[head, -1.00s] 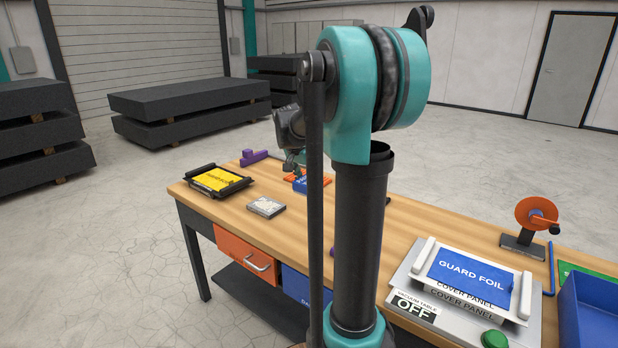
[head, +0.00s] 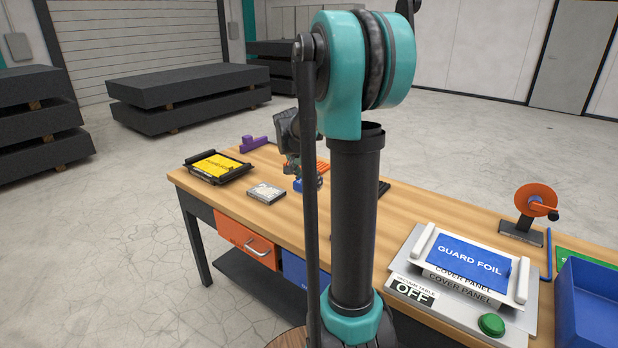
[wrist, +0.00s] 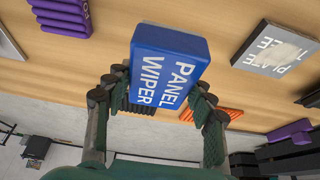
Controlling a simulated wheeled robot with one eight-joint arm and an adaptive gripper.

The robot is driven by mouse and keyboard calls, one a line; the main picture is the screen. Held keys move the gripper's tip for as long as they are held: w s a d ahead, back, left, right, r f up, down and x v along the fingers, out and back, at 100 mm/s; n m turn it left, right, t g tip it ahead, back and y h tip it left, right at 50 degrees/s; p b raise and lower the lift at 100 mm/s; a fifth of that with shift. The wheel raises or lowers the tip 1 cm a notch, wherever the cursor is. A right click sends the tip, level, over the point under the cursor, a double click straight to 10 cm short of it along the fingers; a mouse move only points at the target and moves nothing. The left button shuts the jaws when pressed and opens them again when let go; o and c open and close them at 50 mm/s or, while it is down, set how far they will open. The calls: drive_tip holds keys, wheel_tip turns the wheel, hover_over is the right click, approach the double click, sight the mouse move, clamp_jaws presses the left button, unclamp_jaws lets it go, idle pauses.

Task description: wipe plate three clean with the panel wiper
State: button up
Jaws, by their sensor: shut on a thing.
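The panel wiper (wrist: 165,67) is a blue block with white lettering. My gripper (wrist: 157,95) is shut on it, with a finger on each side, in the wrist view. In the head view the wiper (head: 311,183) shows partly behind my arm, by my gripper (head: 293,170). Plate three (wrist: 276,48) is a grey plate with a pale smear over part of its face and lettering, at the upper right of the wrist view. It lies flat on the bench (head: 235,212), left of the wiper in the head view (head: 266,192). The wiper is apart from the plate.
An orange ribbed pad (wrist: 222,113) and a dark ribbed pad (wrist: 138,106) lie near the wiper. A black tray with a yellow sheet (head: 218,167) and a purple block (head: 253,143) are beyond plate three. A guard foil panel (head: 462,264) and orange reel (head: 535,199) stand right.

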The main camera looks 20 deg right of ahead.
drive_tip(key=shift+f, duration=2.05)
drive_tip(key=o, duration=1.1)
drive_tip(key=shift+f, duration=0.5)
drive_tip(key=shift+f, duration=0.3)
drive_tip(key=shift+f, duration=0.35)
drive_tip(key=shift+f, duration=0.35)
drive_tip(key=shift+f, duration=0.65)
drive_tip(key=shift+f, duration=0.35)
